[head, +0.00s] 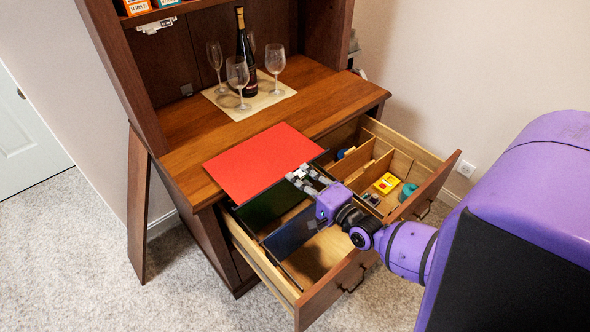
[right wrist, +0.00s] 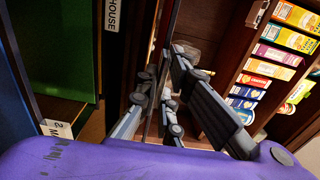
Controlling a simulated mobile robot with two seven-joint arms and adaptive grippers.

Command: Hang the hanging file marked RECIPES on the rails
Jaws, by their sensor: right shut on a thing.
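A red hanging file (head: 262,160) shows its broad face over the front of the wooden counter, with a dark bar along its near edge. Its marking is not legible. My right gripper (head: 308,178) is shut at its right end; in the right wrist view the fingers (right wrist: 165,100) close on a thin plate seen edge-on. Below, in the open drawer (head: 327,252), hang a green file (head: 265,205) and a blue file (head: 290,234). The green file (right wrist: 65,45) has a tab reading HOUSE in the wrist view. The rails are mostly hidden. My left gripper is out of view.
A second open drawer on the right has dividers, a yellow box (head: 387,183) and a teal roll (head: 408,191). A bottle (head: 245,50) and wine glasses (head: 237,75) stand on a mat at the back of the counter. Cereal boxes (right wrist: 279,57) fill a shelf above.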

